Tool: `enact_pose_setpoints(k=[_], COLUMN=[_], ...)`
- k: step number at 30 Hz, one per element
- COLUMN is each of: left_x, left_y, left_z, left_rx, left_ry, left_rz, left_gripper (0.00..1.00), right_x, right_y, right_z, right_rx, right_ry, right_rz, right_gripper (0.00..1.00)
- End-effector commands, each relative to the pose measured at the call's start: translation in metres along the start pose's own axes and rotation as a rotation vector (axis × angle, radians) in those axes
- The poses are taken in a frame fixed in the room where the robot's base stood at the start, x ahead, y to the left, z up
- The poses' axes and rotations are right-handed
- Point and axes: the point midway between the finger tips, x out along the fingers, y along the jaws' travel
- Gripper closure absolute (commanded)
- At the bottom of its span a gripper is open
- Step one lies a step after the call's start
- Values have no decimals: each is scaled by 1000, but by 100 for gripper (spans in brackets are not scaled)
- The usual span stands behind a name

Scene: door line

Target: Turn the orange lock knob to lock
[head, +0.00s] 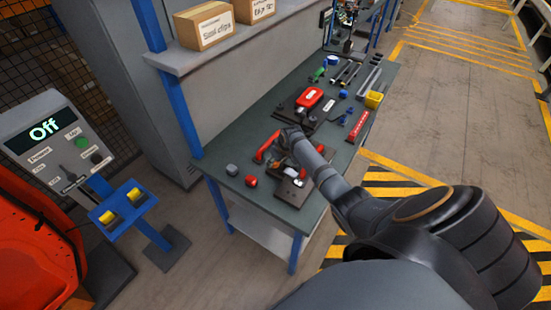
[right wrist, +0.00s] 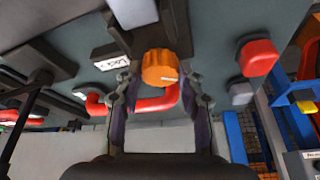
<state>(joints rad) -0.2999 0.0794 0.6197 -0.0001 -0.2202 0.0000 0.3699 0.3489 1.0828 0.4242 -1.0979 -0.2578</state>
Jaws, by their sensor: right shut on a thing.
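The orange lock knob (right wrist: 160,68) shows in the right wrist view on a dark panel, between the fingertips of my right gripper (right wrist: 158,80). My right gripper is shut on it, one finger on each side. A red bar handle (right wrist: 155,104) runs just below the knob in that view, passing between the fingers; its end also shows in the head view (head: 267,147). In the head view my right gripper (head: 291,137) reaches down to the workbench and hides the knob. A small white label (right wrist: 112,63) sits left of the knob. My left gripper is not in view.
Open floor lies right of the bench.

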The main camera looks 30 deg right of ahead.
Motion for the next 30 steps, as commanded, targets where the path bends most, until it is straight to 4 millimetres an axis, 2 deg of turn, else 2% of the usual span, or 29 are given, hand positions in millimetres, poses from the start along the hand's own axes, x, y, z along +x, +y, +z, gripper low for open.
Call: enact_pose_setpoints(k=[15,16,20,30], left_x=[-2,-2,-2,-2], left_y=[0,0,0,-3], left_z=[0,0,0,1], left_rx=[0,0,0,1], left_ry=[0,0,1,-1], left_rz=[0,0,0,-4], left_gripper=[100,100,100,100], right_x=[0,0,0,-2], right_y=[0,0,0,0], right_z=[0,0,0,0], right_rx=[18,18,17,16], right_ry=[1,1,1,1], right_rz=[9,8,8,8], right_gripper=[93,57,40,38])
